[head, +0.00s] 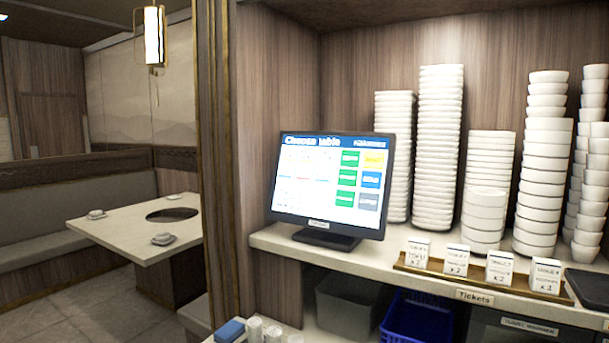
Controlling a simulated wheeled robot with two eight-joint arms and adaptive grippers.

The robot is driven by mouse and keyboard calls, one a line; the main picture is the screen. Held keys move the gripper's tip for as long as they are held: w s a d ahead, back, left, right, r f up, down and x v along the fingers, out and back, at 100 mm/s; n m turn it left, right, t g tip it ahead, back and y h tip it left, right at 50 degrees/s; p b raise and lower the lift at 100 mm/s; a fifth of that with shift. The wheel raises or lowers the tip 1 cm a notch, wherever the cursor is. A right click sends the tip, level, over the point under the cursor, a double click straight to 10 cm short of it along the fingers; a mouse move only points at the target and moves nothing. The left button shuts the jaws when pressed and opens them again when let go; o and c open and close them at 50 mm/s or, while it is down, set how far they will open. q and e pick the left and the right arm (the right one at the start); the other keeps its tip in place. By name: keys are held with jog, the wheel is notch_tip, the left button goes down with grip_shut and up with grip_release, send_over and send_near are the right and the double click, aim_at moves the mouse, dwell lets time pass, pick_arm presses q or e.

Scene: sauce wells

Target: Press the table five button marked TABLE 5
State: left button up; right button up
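A black-framed touch screen (322,181) stands on the counter shelf in the middle of the head view. Its header reads "Choose table". A pale area with small, faint marks fills the left of the display. Coloured buttons fill the right: green buttons (348,178) in one column, and yellow, blue and grey ones in another. The lettering is too small to read, so I cannot tell which button is marked TABLE 5. Neither of my grippers is in view.
Stacked white bowls and plates (440,150) stand right of the screen. A wooden ticket rail (480,282) with several white cards runs along the shelf front. Grey and blue bins (415,318) sit below. A dining table (120,221) with a bench is at left, beyond a wooden post (222,160).

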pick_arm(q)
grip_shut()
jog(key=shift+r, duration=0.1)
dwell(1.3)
